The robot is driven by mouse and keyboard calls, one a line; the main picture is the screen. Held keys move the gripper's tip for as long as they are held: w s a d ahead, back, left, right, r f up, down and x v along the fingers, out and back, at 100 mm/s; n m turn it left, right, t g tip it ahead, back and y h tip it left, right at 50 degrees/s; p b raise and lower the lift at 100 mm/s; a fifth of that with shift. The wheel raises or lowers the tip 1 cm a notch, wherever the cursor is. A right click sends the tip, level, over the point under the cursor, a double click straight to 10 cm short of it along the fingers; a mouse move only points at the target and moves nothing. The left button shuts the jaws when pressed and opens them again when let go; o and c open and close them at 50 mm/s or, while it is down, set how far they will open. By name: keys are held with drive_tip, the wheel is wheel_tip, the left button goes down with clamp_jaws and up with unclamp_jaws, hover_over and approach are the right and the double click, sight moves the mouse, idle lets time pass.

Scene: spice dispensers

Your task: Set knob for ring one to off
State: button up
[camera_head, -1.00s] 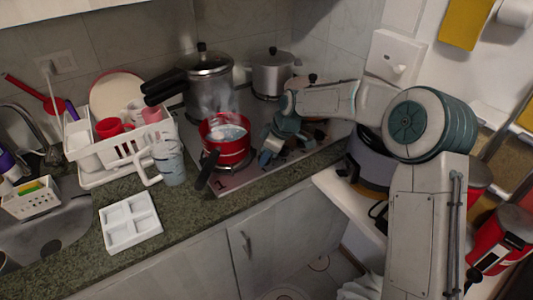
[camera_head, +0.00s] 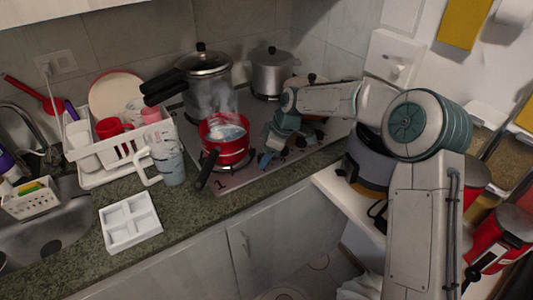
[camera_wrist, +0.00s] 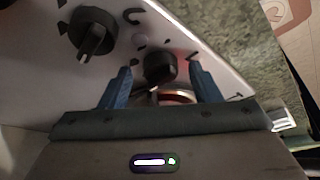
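A white stove top (camera_head: 232,182) holds a red pot (camera_head: 226,150) that steams. A "1" is printed at its front left corner. My gripper (camera_head: 268,158) is low over the stove's front right part, right of the pot. In the wrist view my gripper (camera_wrist: 162,88) is open, its two blue fingers apart. A small black knob (camera_wrist: 160,68) shows between the fingertips; contact cannot be told. A larger black knob (camera_wrist: 93,32) with a raised grip is up and left of the fingers. The knobs' numbers are not readable.
A pressure cooker (camera_head: 207,85) and a grey pot (camera_head: 271,75) stand at the back. A jug (camera_head: 168,162), dish rack (camera_head: 130,150) and white tray (camera_head: 131,221) are to the left.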

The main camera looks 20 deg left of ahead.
drive_tip(key=shift+r, duration=0.1)
drive_tip(key=b+v, duration=0.1)
drive_tip(key=v, duration=1.2)
drive_tip(key=shift+r, duration=0.35)
drive_tip(key=shift+d, duration=0.1)
drive_tip(key=s+d+f+m+t+h, duration=0.2)
drive_tip(key=s+d+m+t+h, duration=0.1)
drive_tip(key=s+d+m, duration=1.6)
drive_tip(key=s+d+h, duration=0.1)
drive_tip(key=s+d, duration=0.8)
drive_tip(key=d, duration=0.1)
drive_tip(key=shift+f+h, duration=0.3)
drive_tip(key=shift+f, duration=0.1)
drive_tip(key=shift+s, duration=0.1)
